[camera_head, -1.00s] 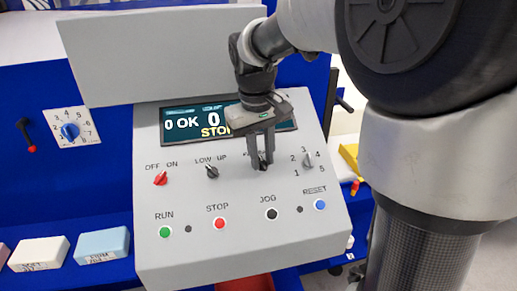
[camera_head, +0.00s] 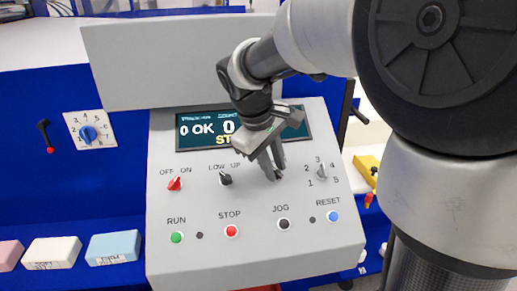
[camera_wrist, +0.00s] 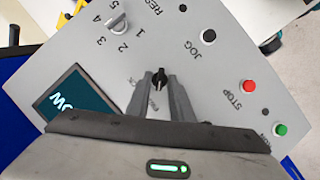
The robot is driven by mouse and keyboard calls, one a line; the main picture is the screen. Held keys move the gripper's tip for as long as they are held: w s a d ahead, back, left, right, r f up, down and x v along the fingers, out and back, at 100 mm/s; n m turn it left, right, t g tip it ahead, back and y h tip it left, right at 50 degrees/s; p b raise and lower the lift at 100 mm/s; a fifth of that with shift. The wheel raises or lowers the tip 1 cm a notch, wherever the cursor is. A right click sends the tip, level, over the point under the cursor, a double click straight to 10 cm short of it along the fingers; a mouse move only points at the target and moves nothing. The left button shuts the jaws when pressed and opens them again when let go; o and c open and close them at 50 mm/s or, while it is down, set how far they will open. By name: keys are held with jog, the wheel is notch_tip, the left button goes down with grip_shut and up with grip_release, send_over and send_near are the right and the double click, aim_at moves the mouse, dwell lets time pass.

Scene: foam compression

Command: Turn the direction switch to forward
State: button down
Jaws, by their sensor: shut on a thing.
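The direction switch (camera_wrist: 160,77) is a small black knob on the sloping grey control panel (camera_head: 215,258), between the LOW/UP switch and the numbered dial. My gripper (camera_head: 274,175) reaches down to it from above, with its fingers tilted toward the lower right. In the wrist view, my gripper (camera_wrist: 158,82) has one fingertip on each side of the knob and is shut on it. The fingers hide much of the switch in the head view. Its labels are partly covered and too small to read in the wrist view.
The red OFF/ON switch (camera_head: 175,184) and black LOW/UP switch (camera_head: 225,179) stand to the left. The numbered dial (camera_head: 321,172) is close on the right. Several push buttons, including RUN (camera_head: 176,237) and RESET (camera_head: 333,216), line the front. The display (camera_head: 200,131) lies behind.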

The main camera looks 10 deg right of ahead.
jog(key=c, duration=1.9)
grip_release()
jog(key=p+v, duration=0.1)
jog(key=v, duration=1.6)
jog(key=shift+r, duration=0.25)
jog(key=shift+s, duration=0.1)
